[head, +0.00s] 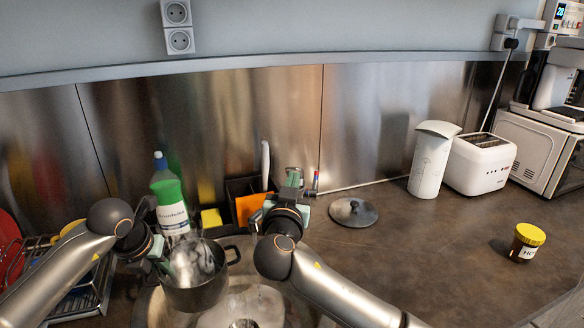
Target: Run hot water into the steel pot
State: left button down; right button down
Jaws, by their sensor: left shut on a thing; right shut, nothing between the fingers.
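The steel pot (198,290) is over the sink (262,302) at the bottom of the head view, with a dark side handle on its right. My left gripper (165,264) is shut on the pot at its left side; the exact grip is partly hidden. Pale, shiny patches show inside the pot; I cannot tell whether they are water or reflections. My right gripper (292,182) is shut and empty behind the sink, by the tap (314,183), which has small red and blue marks. The arm and gripper hide most of the tap.
A green-labelled soap bottle (170,205) stands behind the pot, beside a sponge (211,218) and an orange item (249,207). A dish rack (85,293) is left. A lid (353,212), jug (431,160), toaster (480,164) and jar (526,243) stand right.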

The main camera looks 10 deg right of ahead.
pick_arm(q)
jog(key=shift+r, duration=0.15)
pick_arm(e)
jog(key=w+d+r+t, duration=0.1)
jog(key=w+r, duration=0.2)
jog(key=w, duration=0.6)
jog(key=shift+n+h, duration=0.3)
jog(key=shift+n, duration=0.1)
jog(key=shift+s+a+f, duration=0.1)
jog(key=shift+s+f, duration=0.5)
jog(key=shift+f, duration=0.25)
jog(key=shift+s+f, duration=0.6)
jog(key=shift+f, duration=0.2)
